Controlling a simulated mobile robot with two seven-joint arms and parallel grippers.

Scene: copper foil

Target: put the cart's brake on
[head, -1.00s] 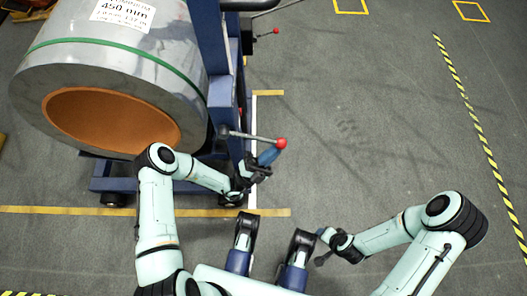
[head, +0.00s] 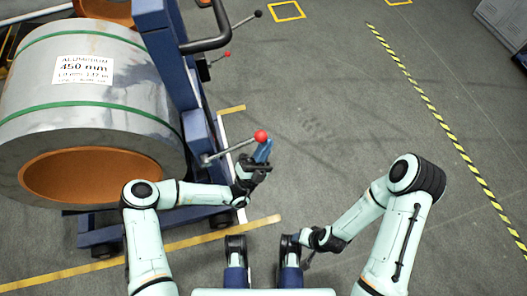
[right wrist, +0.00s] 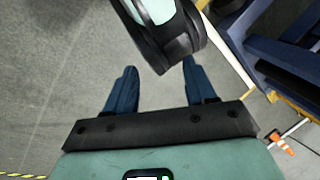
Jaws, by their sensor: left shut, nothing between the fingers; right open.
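The cart (head: 198,130) is a dark blue frame on wheels that carries a big metal coil (head: 60,125). A grey lever with a red ball knob (head: 261,137) sticks out from its near end, pointing right and slightly up in the head view. My left gripper (head: 263,152) is shut and empty. Its blue fingertips are right by the knob, just below it in the picture; whether they touch it is unclear. My right gripper (right wrist: 160,90) is open and empty, away from the cart. In the head view it is low down, mostly hidden by its own wrist.
A second red-knobbed lever (head: 227,54) and a black-knobbed lever (head: 258,13) stick out farther along the cart, near a dark handle bar (head: 207,45). Clear floor lies right of the cart, up to a yellow-black striped line (head: 440,125). Grey cabinets (head: 503,22) stand at the far right.

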